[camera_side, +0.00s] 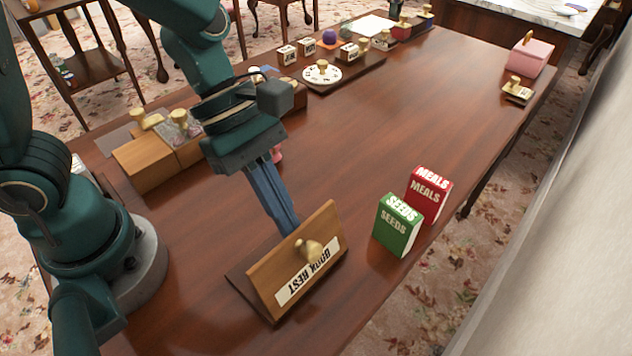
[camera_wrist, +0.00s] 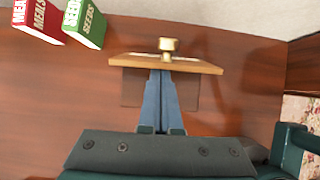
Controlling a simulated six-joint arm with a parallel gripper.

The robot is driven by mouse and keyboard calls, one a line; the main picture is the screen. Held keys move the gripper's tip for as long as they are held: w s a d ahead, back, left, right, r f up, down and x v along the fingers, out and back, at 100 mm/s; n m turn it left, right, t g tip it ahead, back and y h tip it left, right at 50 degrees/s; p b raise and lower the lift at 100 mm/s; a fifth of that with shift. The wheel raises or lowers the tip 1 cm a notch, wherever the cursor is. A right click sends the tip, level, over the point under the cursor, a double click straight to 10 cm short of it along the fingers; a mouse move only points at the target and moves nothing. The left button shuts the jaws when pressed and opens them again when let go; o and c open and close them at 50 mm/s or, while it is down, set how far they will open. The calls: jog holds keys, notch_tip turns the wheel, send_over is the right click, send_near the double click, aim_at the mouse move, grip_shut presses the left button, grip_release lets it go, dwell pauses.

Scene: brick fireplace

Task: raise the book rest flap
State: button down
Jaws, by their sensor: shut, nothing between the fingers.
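The book rest flap (camera_side: 298,262) is a wooden panel with a brass knob (camera_side: 310,248) and a "BOOK REST" label (camera_side: 306,274). It stands tilted up from its dark base (camera_side: 242,285) near the front of the table. In the wrist view the flap (camera_wrist: 190,66) shows nearly edge-on, with the knob (camera_wrist: 168,46) on its far side. My gripper (camera_side: 290,228) is shut and empty, its blue fingers pointing down behind the flap, on the side away from the knob. In the wrist view the fingertips (camera_wrist: 161,74) reach the flap's near face; contact cannot be told for certain.
A green SEEDS box (camera_side: 397,224) and a red MEALS box (camera_side: 429,193) stand right of the flap near the table edge. Wooden boxes (camera_side: 148,162) with brass knobs sit at left. A pink box (camera_side: 529,56) is at the far right. The table's middle is clear.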

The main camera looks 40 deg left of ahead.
jog(key=shift+d+r, duration=0.15)
jog(key=shift+d, duration=0.25)
jog(key=shift+a, duration=0.1)
dwell(0.3)
